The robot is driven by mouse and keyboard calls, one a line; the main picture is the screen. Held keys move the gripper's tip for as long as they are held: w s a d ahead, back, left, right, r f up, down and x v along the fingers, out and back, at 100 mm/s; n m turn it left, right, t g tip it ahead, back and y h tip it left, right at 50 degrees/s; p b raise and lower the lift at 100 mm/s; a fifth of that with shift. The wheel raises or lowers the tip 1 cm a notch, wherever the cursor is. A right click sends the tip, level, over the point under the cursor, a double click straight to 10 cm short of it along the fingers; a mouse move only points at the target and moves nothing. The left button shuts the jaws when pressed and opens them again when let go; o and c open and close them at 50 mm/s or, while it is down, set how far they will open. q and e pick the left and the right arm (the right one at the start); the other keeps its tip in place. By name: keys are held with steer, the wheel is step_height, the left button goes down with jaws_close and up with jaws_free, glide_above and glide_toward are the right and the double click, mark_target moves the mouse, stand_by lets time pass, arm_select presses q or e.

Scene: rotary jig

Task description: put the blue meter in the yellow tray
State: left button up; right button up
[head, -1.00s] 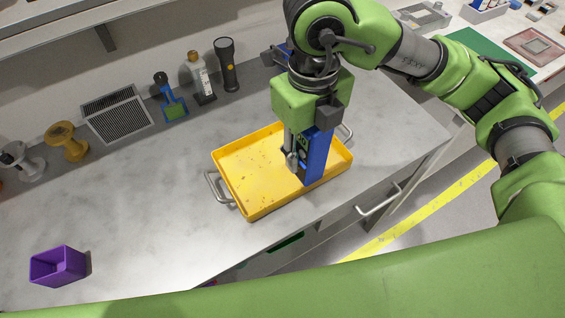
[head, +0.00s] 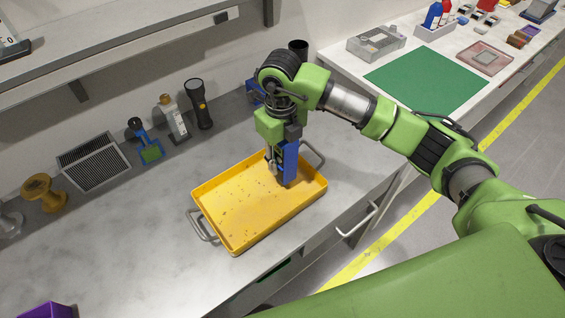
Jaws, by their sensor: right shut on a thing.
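The blue meter (head: 291,162) is upright in my right gripper (head: 278,166), which points down and is shut on it. The meter's lower end shows inside the outline of the yellow tray (head: 236,243), toward its right end. I cannot tell whether the meter touches the tray floor. The tray lies on the grey counter with a metal handle at each end, and no other object shows in it. My left gripper is not in view.
A torch (head: 199,104), bottle (head: 174,120), blue brush (head: 145,142), grey grille (head: 94,162) and yellow spool (head: 44,193) line the counter's back. A purple box (head: 46,310) is at lower left. The counter (head: 120,240) left of the tray is clear.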

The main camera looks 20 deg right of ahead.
mark_target(282, 166)
step_height(282, 166, down, 2)
steer(key=shift+s+f+p, duration=0.1)
steer(key=shift+p, duration=0.45)
steer(key=shift+f, duration=0.25)
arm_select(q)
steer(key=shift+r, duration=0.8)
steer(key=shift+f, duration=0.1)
arm_select(e)
steer(key=shift+f, duration=0.1)
steer(key=shift+f+b, duration=0.15)
steer(key=shift+b, duration=0.2)
steer(key=o, duration=1.2)
